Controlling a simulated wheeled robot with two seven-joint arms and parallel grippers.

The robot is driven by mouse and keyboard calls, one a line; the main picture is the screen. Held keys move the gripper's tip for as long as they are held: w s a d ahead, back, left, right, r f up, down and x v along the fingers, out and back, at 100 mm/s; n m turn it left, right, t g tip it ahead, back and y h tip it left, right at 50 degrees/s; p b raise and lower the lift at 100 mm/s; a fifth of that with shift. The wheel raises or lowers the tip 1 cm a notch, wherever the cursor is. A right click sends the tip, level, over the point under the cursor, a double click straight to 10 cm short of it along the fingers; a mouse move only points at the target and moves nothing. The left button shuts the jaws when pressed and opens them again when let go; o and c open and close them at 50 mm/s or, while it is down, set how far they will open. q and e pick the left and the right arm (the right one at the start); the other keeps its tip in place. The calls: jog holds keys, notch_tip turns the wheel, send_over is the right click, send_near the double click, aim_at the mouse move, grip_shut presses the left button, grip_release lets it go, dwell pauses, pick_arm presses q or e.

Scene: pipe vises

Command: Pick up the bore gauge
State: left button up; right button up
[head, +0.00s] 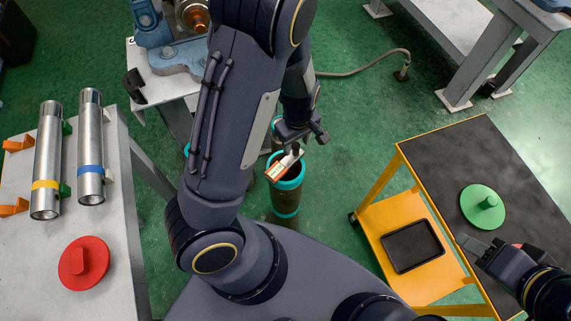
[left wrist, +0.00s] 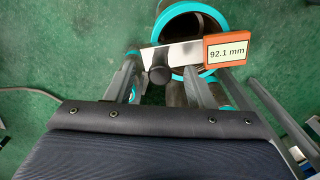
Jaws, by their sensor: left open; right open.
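The bore gauge is an orange block with a white display (head: 283,169) at the mouth of a dark cylinder with teal rims (head: 286,200). In the left wrist view the gauge's display (left wrist: 228,51) reads 92.1 mm, and a shiny metal plate with a dark round knob (left wrist: 160,75) extends left from it. My left gripper (head: 303,136) is open just beyond the gauge. In the left wrist view its fingers (left wrist: 165,90) stand apart on either side of the knob; contact cannot be told. My right gripper (head: 485,250) is open over the dark cart at lower right, away from the gauge.
A yellow-framed cart (head: 470,150) holds a green knobbed disc (head: 483,206); a black tray (head: 412,245) lies on its lower shelf. On the left table are two metal pipes (head: 47,150) (head: 90,140) and a red disc (head: 84,263). A vise stand (head: 165,85) is behind.

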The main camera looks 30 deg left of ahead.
pick_arm(q)
notch_tip(320, 180, down, 3)
jog(key=shift+r, duration=0.15)
jog(key=shift+r, duration=0.1)
grip_shut()
